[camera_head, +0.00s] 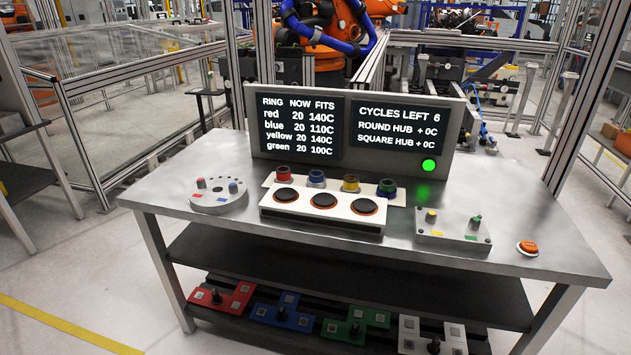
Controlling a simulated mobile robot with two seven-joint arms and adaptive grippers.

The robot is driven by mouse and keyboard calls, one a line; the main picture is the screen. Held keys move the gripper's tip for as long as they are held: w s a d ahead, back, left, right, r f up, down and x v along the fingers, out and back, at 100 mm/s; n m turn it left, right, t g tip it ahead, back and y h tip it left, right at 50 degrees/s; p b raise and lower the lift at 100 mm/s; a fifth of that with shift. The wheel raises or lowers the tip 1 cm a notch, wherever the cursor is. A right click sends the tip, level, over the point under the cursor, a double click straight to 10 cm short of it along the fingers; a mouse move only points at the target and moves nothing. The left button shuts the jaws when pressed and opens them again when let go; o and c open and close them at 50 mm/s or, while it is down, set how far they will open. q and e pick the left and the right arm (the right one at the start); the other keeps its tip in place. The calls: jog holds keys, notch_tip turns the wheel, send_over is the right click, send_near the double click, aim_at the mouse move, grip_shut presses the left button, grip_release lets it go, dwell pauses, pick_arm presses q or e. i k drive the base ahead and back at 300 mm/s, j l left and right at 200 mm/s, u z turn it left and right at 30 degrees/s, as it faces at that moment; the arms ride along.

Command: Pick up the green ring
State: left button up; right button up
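The green ring (387,187) is at the right end of a row of coloured rings on the table. It sits on a light strip behind the white box, against the foot of the display panel. Its lower part looks dark blue or black, and I cannot tell whether that belongs to the ring or to a support. The display (302,130) lists green as now 20 and fits 100C. Neither of my grippers is in view.
Red (283,173), blue (316,178) and yellow (351,182) rings stand left of it. The white box (322,225) with three dark discs is in front. Pegged round (218,207) and square (453,241) plates flank it. An orange button (527,247) is far right.

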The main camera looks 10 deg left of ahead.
aim_at(386, 188)
jog(key=i+j+u, duration=0.25)
jog(key=j, duration=0.25)
jog(key=i+j+u, duration=0.2)
jog(key=i+j, duration=0.2)
